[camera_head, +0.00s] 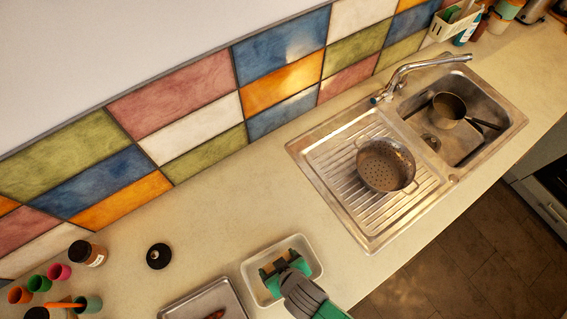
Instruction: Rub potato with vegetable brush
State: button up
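My gripper (286,273) points down over a small white rectangular tray (249,293) at the bottom middle of the head view. Its two green fingers look spread apart with a gap between them. What lies between or under them in the tray is hidden or too small to tell. A brown object (215,315) lies in a metal tray (186,303) to the left, cut off by the bottom edge. I cannot tell if it is the potato or the brush. I cannot pick out either one for certain.
A steel sink (365,232) with a drainboard is at the right, holding a colander (385,165) and a saucepan (449,109) under a faucet (410,70). Coloured cups (59,272), a brown jar (87,253) and a black lid (158,256) stand left. Clear counter lies between.

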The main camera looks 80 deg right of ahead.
jog(key=shift+s+a+f, duration=0.1)
jog(key=shift+s+a, duration=1.4)
jog(key=shift+s, duration=0.05)
jog(key=shift+w+d+b, duration=0.95)
jog(key=shift+w+d, duration=0.5)
jog(key=shift+w, duration=0.05)
jog(key=shift+w+d, duration=0.1)
jog(key=shift+s+a+p, duration=0.4)
jog(key=shift+s+a, duration=0.3)
jog(key=shift+s+a+p, duration=0.4)
jog(key=shift+s+a, duration=0.6)
jog(key=w+d, duration=0.3)
jog(key=shift+w+d, duration=0.2)
jog(key=shift+w, duration=0.05)
jog(key=shift+s+a+p, duration=0.1)
jog(key=shift+s+p, duration=0.05)
jog(key=shift+p, duration=0.25)
jog(key=shift+s+a, duration=0.7)
jog(key=shift+s+a+p, duration=0.55)
jog(key=shift+s+a, duration=0.2)
jog(key=shift+s+a+r+p, duration=0.1)
jog(key=shift+s+r+p, duration=0.05)
jog(key=shift+r+p, duration=0.7)
jog(key=shift+r, duration=0.5)
jog(key=shift+r+p, duration=2.25)
jog(key=shift+r, duration=0.45)
